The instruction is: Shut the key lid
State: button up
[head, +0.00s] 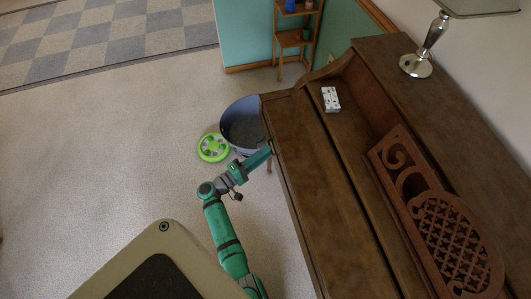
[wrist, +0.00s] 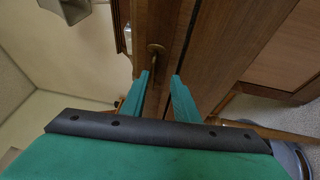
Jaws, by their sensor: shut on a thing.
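The upright piano's key lid (head: 315,180) is a long brown wooden panel along the piano's front in the head view. It looks flat, and no keys show; I cannot tell whether a gap remains under its front edge. My gripper (head: 269,151) is at the lid's front edge, near its far end. In the wrist view, my gripper (wrist: 161,77) has its two green fingers around a small brass-coloured handle (wrist: 156,48) on brown wood. It is shut on this handle, whose lower part is partly hidden between the fingers.
A blue-grey bin (head: 240,112) and a green round toy (head: 213,148) are on the carpet beside the piano's far end. A white patterned box (head: 331,99), a carved music stand (head: 440,220) and a lamp (head: 417,65) are on the piano. Carpet to the left is clear.

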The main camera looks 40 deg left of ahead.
jog(key=s+a+f, duration=0.1)
jog(key=s, duration=0.8)
jog(key=shift+s+a, duration=0.35)
jog(key=shift+w, duration=0.1)
jog(key=s+d+f+m+g+y, duration=0.15)
jog(key=d+f+g, duration=0.25)
jog(key=d+f, duration=0.4)
jog(key=s+d+f+m+g, duration=0.1)
jog(key=s+d+f+g, duration=0.25)
jog(key=d+f, duration=0.45)
jog(key=s+d+m+g+y, duration=0.2)
jog(key=s+d, duration=0.2)
jog(key=d, duration=0.2)
jog(key=s+d+r+m+t, duration=0.2)
jog(key=d+r+m, duration=0.2)
jog(key=r, duration=0.6)
jog(key=s+d+r+m+t, duration=0.2)
jog(key=d+r+m, duration=0.2)
jog(key=d+r, duration=0.3)
jog(key=s+d+r+m+t, duration=0.2)
jog(key=s+d+r+m, duration=0.1)
jog(key=r, duration=1.2)
jog(key=shift+d+m, duration=0.45)
jog(key=shift+d, duration=0.75)
jog(key=shift+h, duration=0.25)
